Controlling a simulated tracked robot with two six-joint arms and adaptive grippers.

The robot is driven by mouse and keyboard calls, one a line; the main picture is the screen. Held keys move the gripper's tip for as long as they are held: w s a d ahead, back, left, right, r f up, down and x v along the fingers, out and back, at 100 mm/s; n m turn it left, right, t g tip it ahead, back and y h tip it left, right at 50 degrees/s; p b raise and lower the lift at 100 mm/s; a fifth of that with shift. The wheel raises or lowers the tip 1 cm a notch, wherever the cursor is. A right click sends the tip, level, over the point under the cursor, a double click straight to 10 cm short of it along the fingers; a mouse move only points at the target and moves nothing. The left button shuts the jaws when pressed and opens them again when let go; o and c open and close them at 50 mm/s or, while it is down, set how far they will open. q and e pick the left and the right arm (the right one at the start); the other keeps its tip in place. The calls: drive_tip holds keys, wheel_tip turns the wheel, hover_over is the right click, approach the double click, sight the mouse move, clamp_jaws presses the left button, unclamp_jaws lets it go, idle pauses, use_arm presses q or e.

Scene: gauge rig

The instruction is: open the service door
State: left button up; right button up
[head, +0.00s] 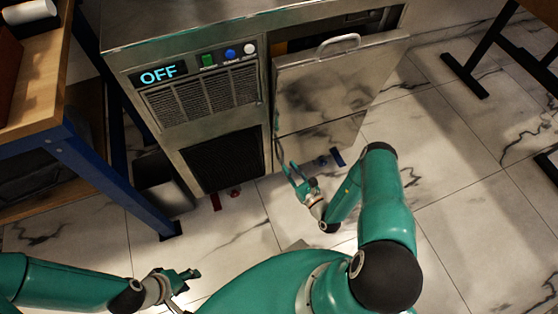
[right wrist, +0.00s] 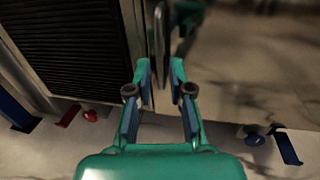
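The service door appears to be the lower metal panel (head: 318,138) on the right of the steel machine; it also shows in the right wrist view (right wrist: 240,60). I cannot tell whether it is slightly ajar. A thin upright bar handle (right wrist: 160,45) stands at its left edge. My right gripper (head: 287,168) is at that edge, pointing at the machine. In the right wrist view its two fingertips (right wrist: 159,72) are apart, one on each side of the handle's lower part, with gaps showing. My left gripper (head: 188,285) is open and empty, low and away from the machine.
The machine's display (head: 158,75) reads OFF, beside green, blue and white buttons. An upper panel (head: 330,80) with a looped handle (head: 338,44) has a dark gap behind its top. A blue-legged workbench (head: 110,165) stands left. Marble floor (head: 450,150) is clear on the right.

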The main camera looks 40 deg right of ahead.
drive_tip(key=w, duration=0.5)
drive_tip(key=shift+w+d+b, duration=0.1)
drive_tip(key=shift+w+b, duration=0.3)
clamp_jaws()
